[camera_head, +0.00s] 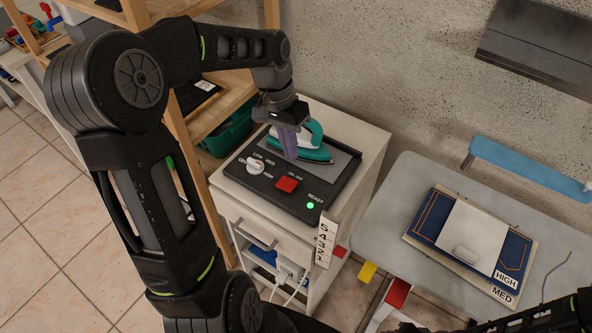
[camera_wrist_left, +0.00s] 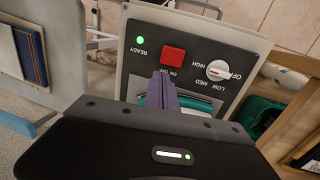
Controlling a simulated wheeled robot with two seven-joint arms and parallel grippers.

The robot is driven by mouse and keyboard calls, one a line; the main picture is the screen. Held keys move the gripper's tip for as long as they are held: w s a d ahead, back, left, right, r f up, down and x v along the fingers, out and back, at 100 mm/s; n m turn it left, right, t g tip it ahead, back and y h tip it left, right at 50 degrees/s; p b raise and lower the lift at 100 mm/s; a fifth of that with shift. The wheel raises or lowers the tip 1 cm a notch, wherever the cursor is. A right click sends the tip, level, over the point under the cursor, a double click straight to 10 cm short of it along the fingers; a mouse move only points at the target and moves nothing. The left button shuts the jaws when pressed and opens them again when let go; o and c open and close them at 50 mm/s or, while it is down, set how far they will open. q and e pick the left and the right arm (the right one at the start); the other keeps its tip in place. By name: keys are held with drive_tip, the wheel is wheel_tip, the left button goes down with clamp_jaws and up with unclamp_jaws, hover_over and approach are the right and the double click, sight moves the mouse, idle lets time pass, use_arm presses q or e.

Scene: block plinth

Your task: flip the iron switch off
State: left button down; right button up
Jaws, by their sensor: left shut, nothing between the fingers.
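The iron switch is a red square button marked ON OFF (camera_head: 287,184) on a black control panel (camera_head: 262,190) atop a white cabinet. It also shows in the left wrist view (camera_wrist_left: 173,54). A green READY light (camera_head: 310,205) is lit beside it. A teal and white iron (camera_head: 313,153) rests on the grey plate behind the panel. My left gripper (camera_head: 291,156) has its purple fingers closed together and empty, pointing down in front of the iron, behind the switch. In the wrist view its fingertips (camera_wrist_left: 164,74) appear just below the switch; contact cannot be told.
A white dial (camera_head: 255,166) with heat labels is left of the switch. A grey ironing board (camera_head: 385,215) with a folded blue cloth (camera_head: 425,231) stands at right. Wooden shelving (camera_head: 185,125) and a green bin (camera_head: 228,136) are close on the left.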

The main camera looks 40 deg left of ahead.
sight(297, 181)
use_arm(q)
drive_tip(key=f, duration=0.2)
drive_tip(key=d+f, duration=0.1)
drive_tip(key=f, duration=0.2)
drive_tip(key=f+p, duration=0.1)
drive_tip(key=f, duration=0.2)
drive_tip(key=shift+d, duration=0.3)
drive_tip(key=shift+f, duration=0.1)
drive_tip(key=shift+d+f+y+b, duration=0.25)
drive_tip(key=shift+f+b, duration=0.25)
drive_tip(key=shift+b, duration=0.3)
drive_tip(key=shift+r, duration=0.2)
drive_tip(key=shift+a, duration=0.25)
drive_tip(key=shift+a+r+p, duration=0.25)
drive_tip(key=shift+a+p, duration=0.15)
drive_tip(key=shift+a, duration=0.2)
